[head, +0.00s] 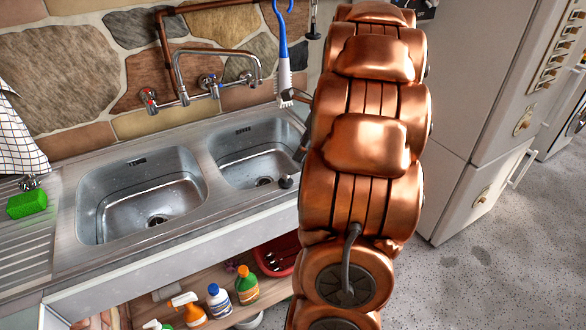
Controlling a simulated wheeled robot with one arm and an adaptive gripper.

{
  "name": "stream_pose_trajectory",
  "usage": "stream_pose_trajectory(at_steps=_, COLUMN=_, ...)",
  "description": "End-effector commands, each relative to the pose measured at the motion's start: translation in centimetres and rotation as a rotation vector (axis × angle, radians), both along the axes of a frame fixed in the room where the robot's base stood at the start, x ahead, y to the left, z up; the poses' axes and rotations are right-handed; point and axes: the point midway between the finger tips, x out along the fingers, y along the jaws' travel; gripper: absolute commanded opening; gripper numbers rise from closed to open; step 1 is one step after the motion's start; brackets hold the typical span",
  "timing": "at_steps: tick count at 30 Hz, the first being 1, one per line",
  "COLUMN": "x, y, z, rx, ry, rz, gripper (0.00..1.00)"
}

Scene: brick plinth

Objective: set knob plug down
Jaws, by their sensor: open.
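A small dark knob plug (286,182) sits at the front right of the right sink basin, by its front rim. My gripper (301,150) shows only as a dark piece at the left edge of my copper arm, just above and right of the plug. The arm hides most of the gripper. The plug stands clear of the visible finger part, with a small gap between them. Whether the plug's underside rests flat on the steel is too small to tell.
The steel sink has a left basin (145,195) and a right basin (255,150). A tap (215,65) and a hanging blue-handled brush (284,60) are behind. A green sponge (27,203) lies left. Bottles (246,285) and a red basin (277,255) stand on the shelf below.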

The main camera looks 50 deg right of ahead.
Motion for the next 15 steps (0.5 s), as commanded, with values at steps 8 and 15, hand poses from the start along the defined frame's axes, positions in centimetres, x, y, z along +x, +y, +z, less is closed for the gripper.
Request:
stream_pose_trajectory(at_steps=8, x=0.3, y=1.9, z=0.3, rx=-0.015, ry=0.004, rz=0.078, gripper=0.71)
stream_pose_trajectory(at_steps=15, x=0.6, y=11.7, z=0.6, rx=-0.108, ry=0.019, rz=0.529, gripper=0.71)
